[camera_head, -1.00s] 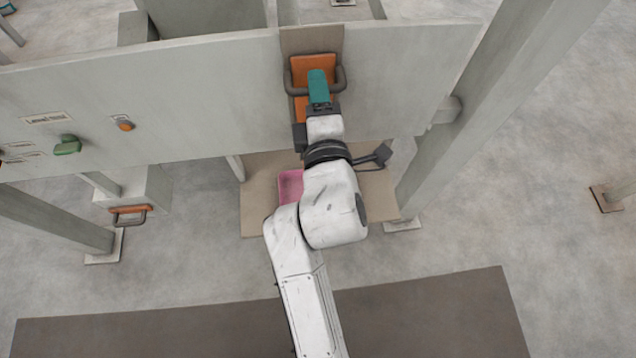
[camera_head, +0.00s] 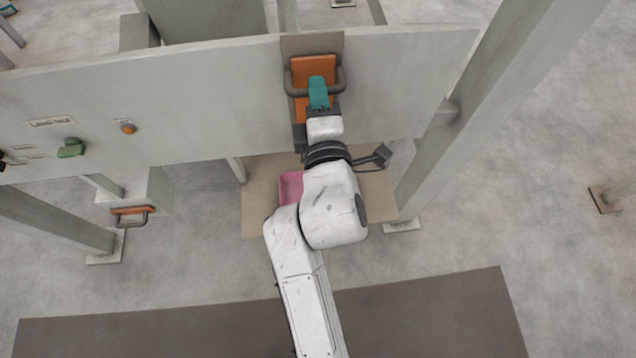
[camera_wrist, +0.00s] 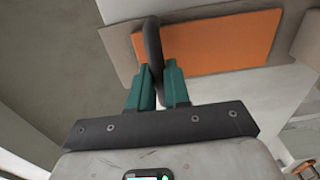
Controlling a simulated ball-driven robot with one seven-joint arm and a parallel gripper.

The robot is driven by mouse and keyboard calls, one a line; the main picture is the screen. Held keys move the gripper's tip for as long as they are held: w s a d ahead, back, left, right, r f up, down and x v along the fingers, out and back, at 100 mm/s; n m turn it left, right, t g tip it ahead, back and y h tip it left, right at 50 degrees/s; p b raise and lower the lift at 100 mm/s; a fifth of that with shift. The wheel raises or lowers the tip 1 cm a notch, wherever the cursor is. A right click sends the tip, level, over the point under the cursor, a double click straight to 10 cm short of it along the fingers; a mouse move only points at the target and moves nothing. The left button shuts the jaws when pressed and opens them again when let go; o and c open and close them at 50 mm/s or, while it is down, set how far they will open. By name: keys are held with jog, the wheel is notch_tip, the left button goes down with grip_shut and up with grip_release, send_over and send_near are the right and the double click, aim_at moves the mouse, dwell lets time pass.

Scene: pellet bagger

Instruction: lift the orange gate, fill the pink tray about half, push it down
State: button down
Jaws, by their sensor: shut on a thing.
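The orange gate (camera_head: 313,68) is a flat orange plate in a grey-brown frame on the wall panel, with a dark bar handle (camera_head: 341,80) across its front. It also shows in the wrist view (camera_wrist: 222,42). My gripper (camera_head: 318,84) has teal fingers. In the wrist view its fingers (camera_wrist: 158,72) are shut on the dark handle bar. The pink tray (camera_head: 290,186) rests on a tan board below the gate, partly hidden by my arm. I cannot see what is in the tray.
The tan board (camera_head: 262,205) lies under the panel. On the panel to the left are a green knob (camera_head: 71,148) and an orange button (camera_head: 127,127). A drawer with an orange front (camera_head: 133,210) is at lower left. A grey post (camera_head: 480,110) stands on the right.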

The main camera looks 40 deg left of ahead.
notch_tip(320, 180, up, 4)
jog(key=p, duration=0.3)
jog(key=shift+f, duration=0.1)
dwell(7.4)
